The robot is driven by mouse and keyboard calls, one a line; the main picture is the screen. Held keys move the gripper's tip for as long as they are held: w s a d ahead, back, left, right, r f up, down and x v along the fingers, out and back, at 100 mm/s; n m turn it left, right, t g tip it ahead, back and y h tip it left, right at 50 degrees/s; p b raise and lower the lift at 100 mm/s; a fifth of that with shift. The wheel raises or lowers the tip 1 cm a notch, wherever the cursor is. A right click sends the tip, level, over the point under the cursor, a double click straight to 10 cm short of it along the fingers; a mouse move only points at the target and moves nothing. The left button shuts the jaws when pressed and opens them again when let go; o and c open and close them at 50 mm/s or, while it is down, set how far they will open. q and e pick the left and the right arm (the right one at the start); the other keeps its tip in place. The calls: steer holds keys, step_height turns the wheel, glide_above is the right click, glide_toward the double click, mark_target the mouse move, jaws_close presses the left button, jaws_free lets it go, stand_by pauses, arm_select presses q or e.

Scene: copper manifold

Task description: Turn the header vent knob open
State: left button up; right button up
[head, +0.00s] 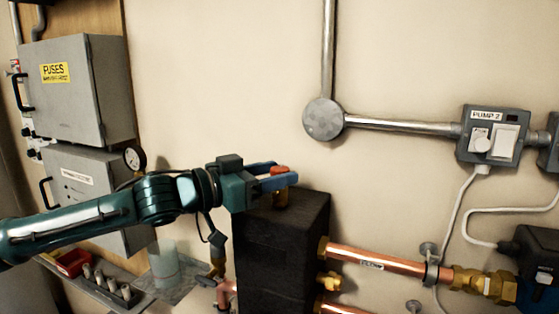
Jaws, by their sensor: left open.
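The header vent knob (279,171) is a small red cap on a brass stem (280,196) on top of the dark header block (281,237). My left gripper (279,175) reaches in from the left, just above the block's top. Its blue fingers are open, one on the far side of the red knob and one on the near side. I cannot tell whether the fingers touch the knob. The near finger hides part of the knob and stem. My right gripper is not in view.
Copper pipes (377,261) with brass fittings leave the block to the right. A fuse box (70,88) and a pressure gauge (135,159) are at the left. A Pump 2 switch box (492,136) is on the right wall. The wall above the block is clear.

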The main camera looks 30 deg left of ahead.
arm_select(q)
steer(key=shift+w+d+r, duration=0.1)
steer(key=shift+w+d, duration=0.15)
steer(key=shift+w, duration=0.1)
steer(key=shift+w+d, duration=0.2)
steer(key=shift+w, duration=0.1)
